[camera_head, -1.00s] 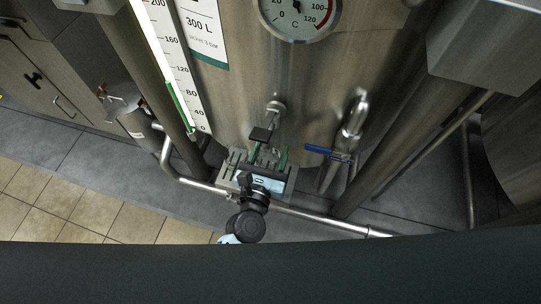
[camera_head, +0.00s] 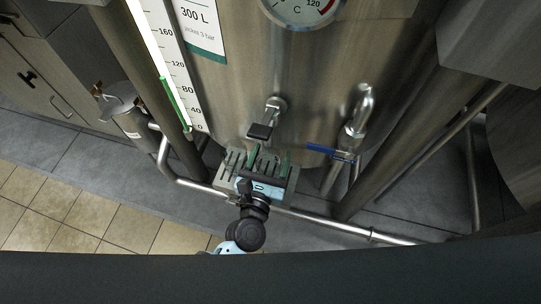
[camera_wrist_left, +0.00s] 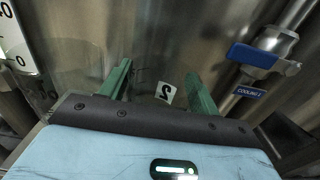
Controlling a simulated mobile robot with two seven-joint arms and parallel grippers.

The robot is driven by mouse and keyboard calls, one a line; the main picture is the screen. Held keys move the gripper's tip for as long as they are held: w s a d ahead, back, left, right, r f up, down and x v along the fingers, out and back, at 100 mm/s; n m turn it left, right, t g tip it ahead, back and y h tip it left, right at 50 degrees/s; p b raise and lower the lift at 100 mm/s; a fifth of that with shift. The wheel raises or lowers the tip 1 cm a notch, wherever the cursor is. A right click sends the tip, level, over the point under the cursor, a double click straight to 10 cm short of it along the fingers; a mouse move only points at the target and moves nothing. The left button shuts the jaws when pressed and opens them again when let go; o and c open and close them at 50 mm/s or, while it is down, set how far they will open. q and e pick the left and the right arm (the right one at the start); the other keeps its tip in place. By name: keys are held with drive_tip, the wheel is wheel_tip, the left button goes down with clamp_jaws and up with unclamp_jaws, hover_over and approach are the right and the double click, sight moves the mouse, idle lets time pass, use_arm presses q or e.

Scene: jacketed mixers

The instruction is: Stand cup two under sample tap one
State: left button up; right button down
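Cup two shows in the left wrist view as a clear, hard-to-see cup with a white label reading 2 (camera_wrist_left: 165,92), upside down in that view. It stands between the green fingers of my left gripper (camera_wrist_left: 160,85), which look parted around it. In the head view the left gripper (camera_head: 270,160) is low over the slotted grey drip tray (camera_head: 230,163), in front of the vessel. The sample tap (camera_head: 264,130), with a dark lever, projects from the vessel above the tray, just beyond the fingers. The clear cup hardly shows there. My right gripper is not in view.
A blue-handled valve (camera_head: 331,152) on a steel pipe is right of the tray; it also shows in the wrist view (camera_wrist_left: 254,56) above a cooling label. Vessel legs (camera_head: 390,130) flank the tray. A horizontal pipe (camera_head: 330,222) runs low in front.

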use_arm(q)
drive_tip(key=shift+s+r+p, duration=0.1)
drive_tip(key=shift+r+p, duration=0.2)
drive_tip(key=shift+p, duration=0.05)
drive_tip(key=b+v, duration=0.1)
drive_tip(key=v, duration=1.1)
